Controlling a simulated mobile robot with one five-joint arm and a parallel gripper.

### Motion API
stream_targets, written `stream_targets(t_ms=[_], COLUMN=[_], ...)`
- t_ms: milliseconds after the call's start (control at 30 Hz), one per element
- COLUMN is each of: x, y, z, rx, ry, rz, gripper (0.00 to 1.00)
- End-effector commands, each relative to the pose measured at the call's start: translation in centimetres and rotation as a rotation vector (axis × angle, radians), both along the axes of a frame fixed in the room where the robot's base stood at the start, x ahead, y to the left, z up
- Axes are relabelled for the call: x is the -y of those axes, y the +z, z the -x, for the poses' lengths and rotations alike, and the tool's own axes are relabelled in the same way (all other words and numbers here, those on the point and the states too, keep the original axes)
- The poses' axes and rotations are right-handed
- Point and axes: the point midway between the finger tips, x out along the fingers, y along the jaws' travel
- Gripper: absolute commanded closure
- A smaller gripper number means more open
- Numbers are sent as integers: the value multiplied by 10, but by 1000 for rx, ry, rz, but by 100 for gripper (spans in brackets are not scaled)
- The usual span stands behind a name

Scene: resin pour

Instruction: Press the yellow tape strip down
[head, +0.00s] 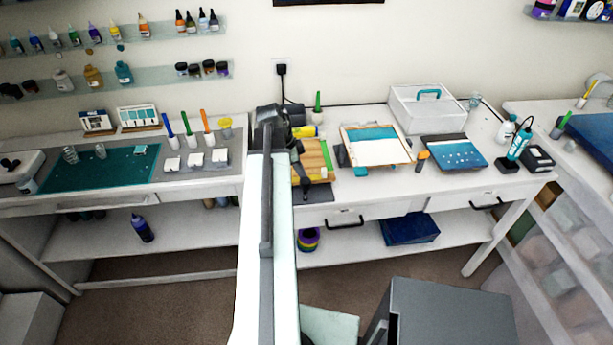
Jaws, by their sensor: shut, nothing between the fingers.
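A wooden board (314,154) lies on the right-hand bench, just right of my arm, with a green strip (326,154) along its right side. A small yellow patch (320,175) shows at the board's front edge and may be the yellow tape strip; it is too small to tell whether it lies flat. My dark gripper (304,187) points down over the board's front left part. It is shut and empty. I cannot tell whether it touches the board. My arm hides the board's left side.
A framed teal-and-white panel (378,151) lies right of the board, with a dark block (341,155) between them. A yellow bottle (303,131) lies behind the board. Further right are a white box (427,112) and a blue panel (455,154). A grey cabinet (450,315) stands in front.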

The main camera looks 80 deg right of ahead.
Motion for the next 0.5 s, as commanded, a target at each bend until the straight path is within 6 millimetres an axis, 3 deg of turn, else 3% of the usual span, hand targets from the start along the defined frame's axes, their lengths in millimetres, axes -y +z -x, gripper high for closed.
stream_targets(t_ms=[500], x=[6], y=[-1], z=[17], rx=[-4], ry=[-3], rz=[2], gripper=[100])
